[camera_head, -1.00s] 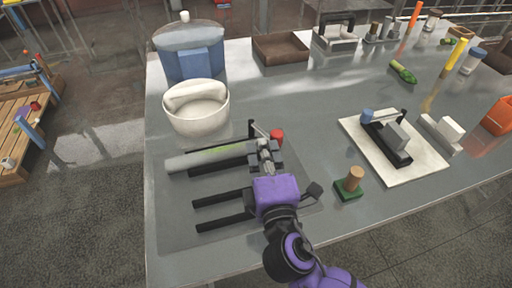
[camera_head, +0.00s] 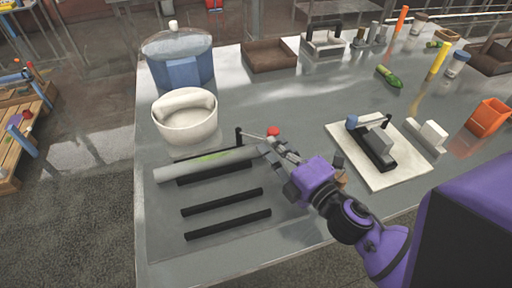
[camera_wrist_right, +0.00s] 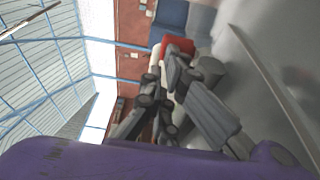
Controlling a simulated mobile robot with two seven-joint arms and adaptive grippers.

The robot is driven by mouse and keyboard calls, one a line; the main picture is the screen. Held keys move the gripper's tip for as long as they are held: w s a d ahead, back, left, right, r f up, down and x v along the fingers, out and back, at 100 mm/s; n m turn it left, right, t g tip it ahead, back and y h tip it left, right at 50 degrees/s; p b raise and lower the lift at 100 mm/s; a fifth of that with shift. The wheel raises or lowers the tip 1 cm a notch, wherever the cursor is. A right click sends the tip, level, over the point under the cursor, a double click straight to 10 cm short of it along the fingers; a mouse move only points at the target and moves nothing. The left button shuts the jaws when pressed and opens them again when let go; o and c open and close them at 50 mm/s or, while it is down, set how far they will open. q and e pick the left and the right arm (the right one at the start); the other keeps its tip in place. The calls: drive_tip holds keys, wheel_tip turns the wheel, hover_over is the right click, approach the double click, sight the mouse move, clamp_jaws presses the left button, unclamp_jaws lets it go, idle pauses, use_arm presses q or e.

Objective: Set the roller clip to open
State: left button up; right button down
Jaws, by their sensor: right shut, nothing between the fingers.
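A grey roller-like tube (camera_head: 207,164) lies along a black rail on the mat at the front left of the table. Beside its right end, a thin lever runs from a black post (camera_head: 239,137) to a red knob (camera_head: 273,131); I take this for the roller clip, but cannot be sure. My right gripper (camera_head: 273,148) is shut and empty, its tips just in front of the red knob and near the tube's end. In the right wrist view the red knob (camera_wrist_right: 178,45) shows just past the fingers (camera_wrist_right: 166,82); contact cannot be told. My left gripper is not in view.
Two bare black rails (camera_head: 222,202) lie in front of the tube. A white bowl (camera_head: 185,117) and a blue-based clear container (camera_head: 178,62) stand behind it. A white board (camera_head: 350,149) with a black press and blue knob lies to the right.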

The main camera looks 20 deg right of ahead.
drive_tip(key=shift+w+d+r, duration=0.1)
drive_tip(key=shift+w+d, duration=0.15)
drive_tip(key=shift+d, duration=0.4)
idle(0.6)
